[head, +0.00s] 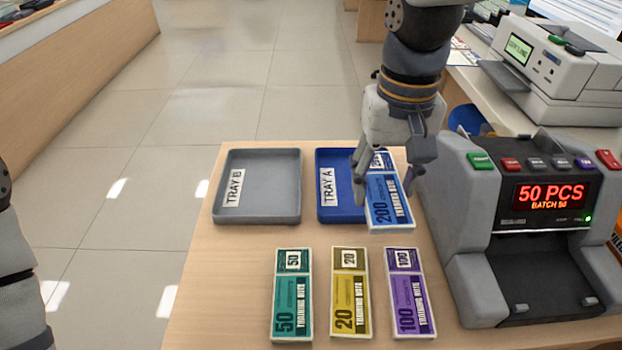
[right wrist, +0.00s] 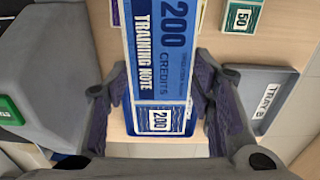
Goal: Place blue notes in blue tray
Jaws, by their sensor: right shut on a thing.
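The blue 200 training notes (head: 389,207) are a banded bundle held in my right gripper (head: 381,180), whose fingers are shut on its two sides. In the right wrist view the bundle (right wrist: 158,55) lies between the fingers (right wrist: 160,92). The blue tray (head: 338,212), labelled TRAY A, is on the counter behind and left of the bundle in the head view. The bundle overlaps the tray's right side in the picture; its height above the tray is hard to tell. The gripper hides part of the tray. My left gripper is out of view; only arm parts show at the left edge.
Grey TRAY B (head: 259,214) stands left of the blue tray. Green 50 (head: 291,295), yellow 20 (head: 350,293) and purple 100 (head: 409,293) bundles lie in front. A note counter (head: 476,205) stands close on the right, with a grey printer-like machine (head: 556,75) behind it.

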